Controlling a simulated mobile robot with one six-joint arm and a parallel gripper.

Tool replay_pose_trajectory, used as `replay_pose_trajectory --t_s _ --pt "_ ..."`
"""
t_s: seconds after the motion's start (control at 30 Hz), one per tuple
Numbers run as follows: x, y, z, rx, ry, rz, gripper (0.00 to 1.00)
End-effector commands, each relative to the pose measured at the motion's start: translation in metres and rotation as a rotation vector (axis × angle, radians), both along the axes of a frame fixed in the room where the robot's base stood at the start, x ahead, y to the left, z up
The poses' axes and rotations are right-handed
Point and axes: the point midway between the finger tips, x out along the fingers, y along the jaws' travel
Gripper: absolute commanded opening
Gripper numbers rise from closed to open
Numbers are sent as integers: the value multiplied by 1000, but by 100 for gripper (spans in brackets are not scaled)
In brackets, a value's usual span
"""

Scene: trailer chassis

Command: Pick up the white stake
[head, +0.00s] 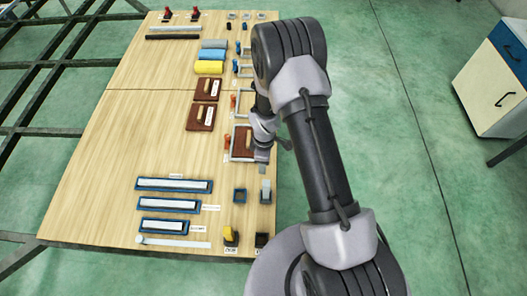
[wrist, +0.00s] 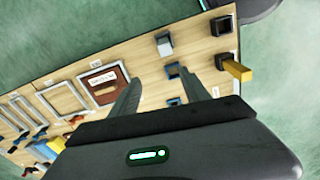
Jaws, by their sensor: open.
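A long thin white bar (head: 178,244) with a small rounded end at its left lies flat near the front edge of the board, in the head view. It looks like the white stake, though I cannot be sure. I do not make it out in the wrist view. My gripper (head: 262,158) is above the right edge of the board, behind and to the right of the bar and well apart from it. In the wrist view, the two fingers of my gripper (wrist: 158,76) are spread with nothing held between them.
The wooden board (head: 105,150) has a clear middle and left. Blue trays with pale bars (head: 168,205) lie behind the white bar. A cabinet (head: 490,85) stands far right.

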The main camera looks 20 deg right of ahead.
Motion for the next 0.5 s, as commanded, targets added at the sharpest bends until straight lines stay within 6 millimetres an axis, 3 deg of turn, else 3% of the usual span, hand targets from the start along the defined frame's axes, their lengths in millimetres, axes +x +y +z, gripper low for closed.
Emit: replay_pose_trajectory --t_s 0.03,0.13,0.5 --pt "-7 0 -19 -2 18 44 55" --pt "-14 0 -44 -4 31 101 55" --pt "-16 -1 -149 -5 33 104 55"
